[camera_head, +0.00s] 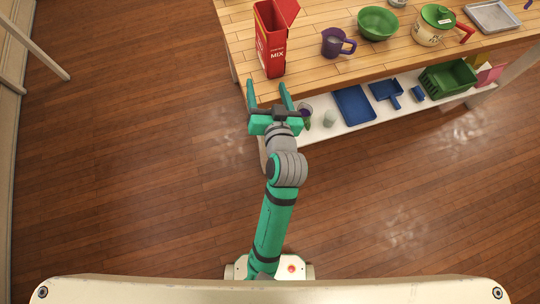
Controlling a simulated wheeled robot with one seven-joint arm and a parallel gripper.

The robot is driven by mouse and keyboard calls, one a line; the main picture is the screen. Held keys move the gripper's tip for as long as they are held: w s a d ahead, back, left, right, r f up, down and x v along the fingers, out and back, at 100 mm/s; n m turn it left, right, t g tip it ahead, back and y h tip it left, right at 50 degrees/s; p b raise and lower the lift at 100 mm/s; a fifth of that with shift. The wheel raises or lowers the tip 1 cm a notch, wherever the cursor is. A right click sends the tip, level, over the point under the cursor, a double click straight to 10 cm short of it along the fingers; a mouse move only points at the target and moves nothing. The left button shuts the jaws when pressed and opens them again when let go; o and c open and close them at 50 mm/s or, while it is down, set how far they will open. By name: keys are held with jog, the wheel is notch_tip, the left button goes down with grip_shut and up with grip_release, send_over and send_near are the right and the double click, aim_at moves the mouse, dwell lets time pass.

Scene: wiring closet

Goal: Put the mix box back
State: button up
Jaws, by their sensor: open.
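The mix box (272,43) is a red carton with the word MIX on it. It stands upright on the wooden table top near its left end, with a red flap open at its top right. My gripper (267,90) is open and empty at the table's front edge, just in front of the box in the picture. Its two green fingers point toward the box, and no contact with it can be made out.
On the wooden table (310,25) stand a purple measuring cup (333,42), a green bowl (378,22), a lidded pot (431,27) and a metal tray (491,16). The lower shelf (335,132) holds blue trays and a green crate (447,76).

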jog(key=s+a+f+m+h, duration=0.1)
jog(key=s+f+m+h, duration=0.1)
jog(key=s+f, duration=0.55)
jog(key=s+d+f+n, duration=0.1)
jog(key=s, duration=1.1)
jog(key=s+d+f+n, duration=0.1)
jog(key=s+n, duration=0.1)
jog(key=s, duration=1.1)
jog(key=shift+s+f+h, duration=0.2)
jog(key=shift+f+h, duration=0.1)
jog(key=shift+c, duration=0.6)
